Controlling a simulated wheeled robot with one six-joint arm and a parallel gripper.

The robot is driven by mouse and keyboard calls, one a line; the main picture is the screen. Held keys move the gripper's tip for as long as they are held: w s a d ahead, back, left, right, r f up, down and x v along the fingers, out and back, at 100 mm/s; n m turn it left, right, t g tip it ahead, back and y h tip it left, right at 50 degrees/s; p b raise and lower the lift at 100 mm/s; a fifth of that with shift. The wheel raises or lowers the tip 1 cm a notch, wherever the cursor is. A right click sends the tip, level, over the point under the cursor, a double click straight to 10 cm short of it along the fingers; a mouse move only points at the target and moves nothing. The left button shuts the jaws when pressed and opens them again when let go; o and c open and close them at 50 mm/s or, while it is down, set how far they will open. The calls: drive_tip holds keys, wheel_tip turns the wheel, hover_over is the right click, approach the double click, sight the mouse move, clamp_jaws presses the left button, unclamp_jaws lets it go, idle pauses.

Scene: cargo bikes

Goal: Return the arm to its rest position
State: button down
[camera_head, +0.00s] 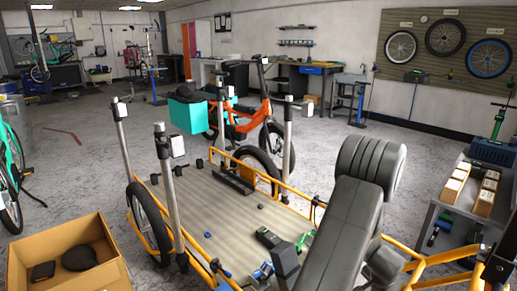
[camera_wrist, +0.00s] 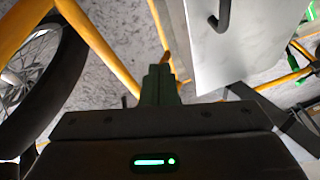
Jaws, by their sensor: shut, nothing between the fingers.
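My arm (camera_head: 352,215) reaches from the right side of the head view down over the cargo bike's flat wooden deck (camera_head: 220,215). Its thick grey links hide part of the deck and of the yellow frame. In the wrist view, my gripper (camera_wrist: 160,72) has its dark green fingers together, with nothing between them. The fingers are close to the bike's yellow tubes (camera_wrist: 95,45); I cannot tell whether they touch. A pale panel (camera_wrist: 240,60) with a dark hook-shaped part is right of the fingers in the wrist view.
The bike's front wheel (camera_head: 148,225) and upright posts (camera_head: 170,190) stand around the deck. Small blue and green parts lie on the deck near my arm. A cardboard box (camera_head: 65,245) is at lower left. A grey shelf (camera_head: 447,210) with cartons is at right. Open floor lies behind.

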drive_tip(key=w+a+f+b, duration=0.1)
drive_tip(key=w+f+b, duration=0.1)
drive_tip(key=w+f, duration=0.2)
wheel_tip(320, 180, down, 2)
drive_tip(key=shift+a, duration=0.15)
idle(0.3)
